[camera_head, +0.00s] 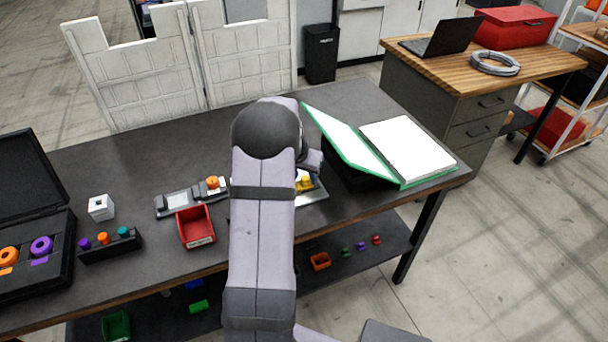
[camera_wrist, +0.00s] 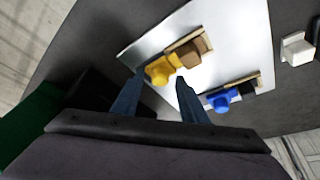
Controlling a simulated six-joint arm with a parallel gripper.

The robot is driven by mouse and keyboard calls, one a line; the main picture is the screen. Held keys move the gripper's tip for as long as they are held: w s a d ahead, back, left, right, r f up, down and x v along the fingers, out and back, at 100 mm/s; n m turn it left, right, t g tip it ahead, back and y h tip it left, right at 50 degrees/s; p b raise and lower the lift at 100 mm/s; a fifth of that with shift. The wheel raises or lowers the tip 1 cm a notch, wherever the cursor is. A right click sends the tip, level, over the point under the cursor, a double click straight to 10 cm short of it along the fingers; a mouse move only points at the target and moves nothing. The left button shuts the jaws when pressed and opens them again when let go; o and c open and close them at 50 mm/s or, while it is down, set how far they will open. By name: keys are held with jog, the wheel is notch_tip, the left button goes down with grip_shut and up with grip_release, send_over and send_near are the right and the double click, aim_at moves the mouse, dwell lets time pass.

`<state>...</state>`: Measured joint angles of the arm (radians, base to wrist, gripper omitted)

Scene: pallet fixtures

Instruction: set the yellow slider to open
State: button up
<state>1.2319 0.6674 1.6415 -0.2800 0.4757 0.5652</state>
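The yellow slider (camera_wrist: 160,71) sits on a short tan rail on a silver plate (camera_wrist: 242,45) in the wrist view. A brown block (camera_wrist: 195,50) is beside it on the same rail. A blue slider (camera_wrist: 222,100) is on a second rail of the plate. My gripper (camera_wrist: 160,80) is open, its two dark blue fingers apart, with the yellow slider between or just beyond the tips. I cannot tell whether they touch it. In the head view the yellow slider (camera_head: 305,183) shows beside my arm, which hides most of the plate and my gripper.
A red bin (camera_head: 195,227) and a grey fixture with an orange knob (camera_head: 213,183) are left of my arm. A green-edged open binder (camera_head: 408,148) lies to the right. A black case (camera_head: 30,230) is at far left. The table's back left is clear.

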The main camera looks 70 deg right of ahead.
aim_at(307, 194)
grip_shut()
jog(key=shift+s+d, duration=0.7)
grip_release()
jog(key=shift+s+d, duration=0.1)
jog(key=b+v, duration=0.2)
jog(key=v, duration=0.5)
jog(key=shift+r+b, duration=0.15)
jog(key=shift+b, duration=0.25)
